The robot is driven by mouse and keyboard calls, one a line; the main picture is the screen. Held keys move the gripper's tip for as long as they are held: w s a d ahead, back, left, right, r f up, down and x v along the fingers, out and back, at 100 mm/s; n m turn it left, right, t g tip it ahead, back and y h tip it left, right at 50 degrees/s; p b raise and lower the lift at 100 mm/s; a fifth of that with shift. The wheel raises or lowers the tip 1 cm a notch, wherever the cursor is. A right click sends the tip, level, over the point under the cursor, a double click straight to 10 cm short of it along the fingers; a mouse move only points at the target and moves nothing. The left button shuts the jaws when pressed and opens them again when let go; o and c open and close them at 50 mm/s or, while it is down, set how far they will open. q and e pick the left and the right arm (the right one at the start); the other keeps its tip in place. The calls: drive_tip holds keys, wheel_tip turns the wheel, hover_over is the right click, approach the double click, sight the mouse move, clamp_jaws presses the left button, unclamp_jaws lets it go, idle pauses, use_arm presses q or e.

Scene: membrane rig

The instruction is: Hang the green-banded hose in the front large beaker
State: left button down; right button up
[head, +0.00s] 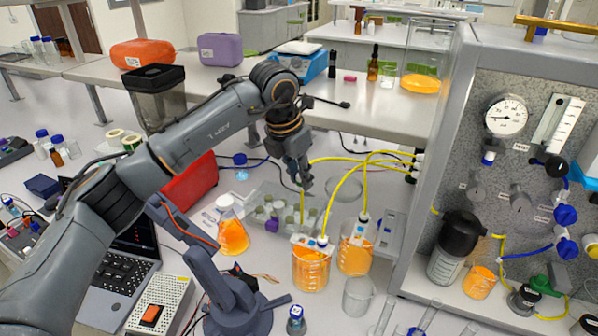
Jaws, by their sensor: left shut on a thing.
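My left gripper (305,184) is shut on a yellow hose (331,159) above the grey tray, behind the beakers. The hose runs from a port on the panel at the right, and a short end hangs below the fingers. I cannot make out its green band. The front large beaker (310,273) holds orange liquid and has a white clip and a blue-banded hose end at its rim. A second beaker (355,257) of orange liquid stands behind it to the right, also with a clip and hose. The held hose end is apart from both beakers.
A grey tray (258,228) with several vials lies under the gripper. An orange flask (231,232) stands left of the beakers, an empty clear beaker (357,297) in front right. Other yellow hoses arc above the beakers. The panel rig (480,150) bounds the right side.

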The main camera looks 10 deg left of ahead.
sight(301, 188)
use_arm(q)
drive_tip(key=shift+s+b+x, duration=0.15)
drive_tip(key=shift+b+x, duration=0.2)
drive_tip(key=shift+x, duration=0.4)
drive_tip(key=shift+s+b+x, duration=0.2)
drive_tip(key=shift+b+x, duration=0.15)
drive_tip(key=shift+x, duration=0.35)
drive_tip(key=shift+w+a+f+b, duration=0.15)
drive_tip(key=shift+f+b, duration=0.15)
drive_tip(key=shift+f, duration=0.5)
use_arm(e)
drive_tip(key=shift+w+d+f, duration=0.3)
drive_tip(key=shift+d+f, duration=0.1)
drive_tip(key=shift+f, duration=0.15)
drive_tip(key=shift+w+d+f, duration=0.25)
drive_tip(key=shift+d+f, duration=0.1)
drive_tip(key=shift+f, duration=0.15)
drive_tip(key=shift+a, duration=0.45)
drive_tip(key=shift+s, duration=0.2)
